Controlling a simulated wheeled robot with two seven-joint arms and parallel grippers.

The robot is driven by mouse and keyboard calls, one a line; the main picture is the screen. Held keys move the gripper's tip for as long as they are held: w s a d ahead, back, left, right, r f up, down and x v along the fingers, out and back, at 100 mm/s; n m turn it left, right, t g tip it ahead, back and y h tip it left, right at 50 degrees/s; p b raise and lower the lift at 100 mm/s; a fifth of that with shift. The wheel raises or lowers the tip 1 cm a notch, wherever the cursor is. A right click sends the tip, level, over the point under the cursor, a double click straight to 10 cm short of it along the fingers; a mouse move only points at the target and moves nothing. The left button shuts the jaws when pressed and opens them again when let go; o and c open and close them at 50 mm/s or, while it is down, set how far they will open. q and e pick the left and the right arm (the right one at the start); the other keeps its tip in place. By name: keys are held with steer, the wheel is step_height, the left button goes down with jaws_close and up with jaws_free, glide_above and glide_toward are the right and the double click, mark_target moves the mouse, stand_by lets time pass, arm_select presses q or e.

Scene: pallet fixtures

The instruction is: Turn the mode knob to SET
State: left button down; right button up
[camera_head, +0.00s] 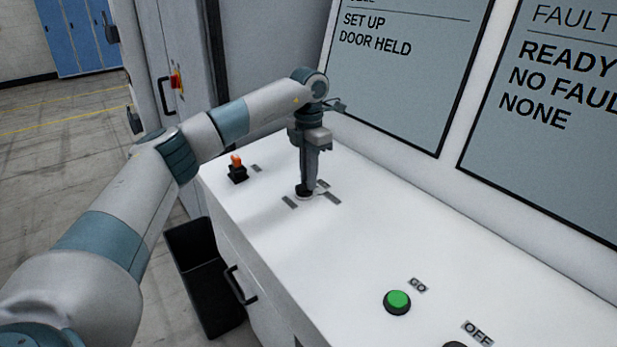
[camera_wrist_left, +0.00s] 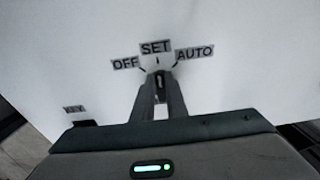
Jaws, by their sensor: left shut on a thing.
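The mode knob (camera_head: 305,191) is a small dark knob on a pale round base on the white console top. My left gripper (camera_head: 306,182) points straight down over it and is shut on it. In the left wrist view the fingertips of my left gripper (camera_wrist_left: 159,99) close on the knob (camera_wrist_left: 160,80), hiding most of it. The OFF label (camera_wrist_left: 124,63), SET label (camera_wrist_left: 155,47) and AUTO label (camera_wrist_left: 194,53) fan out around it. A small dark mark at the knob points toward SET. My right gripper is not in view.
An orange-topped key switch (camera_head: 237,168) stands left of the knob. A green GO button (camera_head: 397,302) and an OFF label (camera_head: 477,333) are nearer the front. A screen (camera_head: 400,75) behind reads SET UP, DOOR HELD. A black bin (camera_head: 205,275) stands beside the console (camera_head: 330,270).

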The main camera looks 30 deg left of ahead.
arm_select(q)
steer(key=shift+r, duration=0.1)
steer(key=c, duration=1.8)
jaws_free()
steer(key=shift+o, duration=0.2)
steer(key=shift+w+r+b, duration=0.1)
steer(key=shift+r+b, duration=0.35)
steer(key=shift+r, duration=0.35)
step_height(320, 180, up, 16)
steer(key=b, duration=0.2)
steer(key=shift+f, duration=0.15)
